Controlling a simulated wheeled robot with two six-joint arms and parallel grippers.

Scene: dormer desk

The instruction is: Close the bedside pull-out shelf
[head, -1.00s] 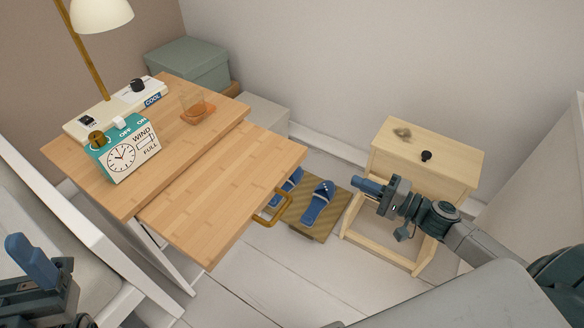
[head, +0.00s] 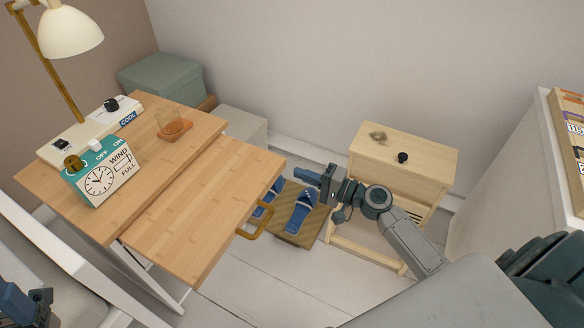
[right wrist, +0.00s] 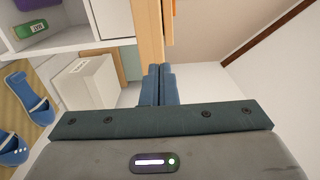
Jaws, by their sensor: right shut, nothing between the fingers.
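The wooden pull-out shelf (head: 205,215) sticks out from under the bedside desk top (head: 60,185). A brass handle (head: 258,224) is on its front edge. My right gripper (head: 308,176) is shut and empty, right of the shelf's front edge and apart from it in the head view. In the right wrist view its blue fingers (right wrist: 160,84) are together, pointing towards an upright-looking wooden edge (right wrist: 150,30), probably the shelf; I cannot tell the gap. My left gripper (head: 22,305) is partly cut off at the lower left, and its jaws are unclear.
The desk top holds a lamp (head: 70,32), a clock panel (head: 101,178), a control strip (head: 90,130) and a glass on a coaster (head: 174,134). Blue slippers (head: 300,212) lie on a mat below. A small wooden cabinet (head: 400,165) stands right, near my right arm.

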